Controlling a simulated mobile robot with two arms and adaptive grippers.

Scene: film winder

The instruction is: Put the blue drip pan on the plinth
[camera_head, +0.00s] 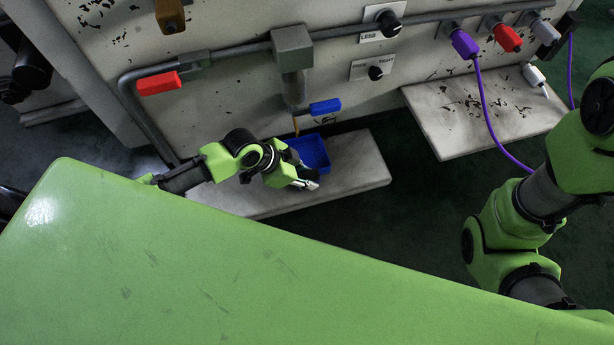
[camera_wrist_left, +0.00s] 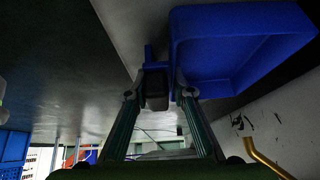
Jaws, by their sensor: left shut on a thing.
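The blue drip pan (camera_head: 316,151) is over the right half of the pale plinth (camera_head: 361,168), close to the machine wall. I cannot tell whether it rests on the plinth or hangs just above it. My left gripper (camera_head: 304,184) is at the pan's near left side, shut on the pan's small handle. In the left wrist view the pan (camera_wrist_left: 236,50) fills the upper right, its tray open, and the fingers (camera_wrist_left: 160,95) close around a dark piece with blue edges beside it. My right arm shows at the right; its gripper is out of view.
A grey spout (camera_head: 293,65) with a blue lever (camera_head: 326,107) hangs above the pan, with a thin brass tube below it. A red lever (camera_head: 158,83) is at the left. A second pale slab (camera_head: 480,110) and purple cable (camera_head: 486,105) are at the right. My green body covers the foreground.

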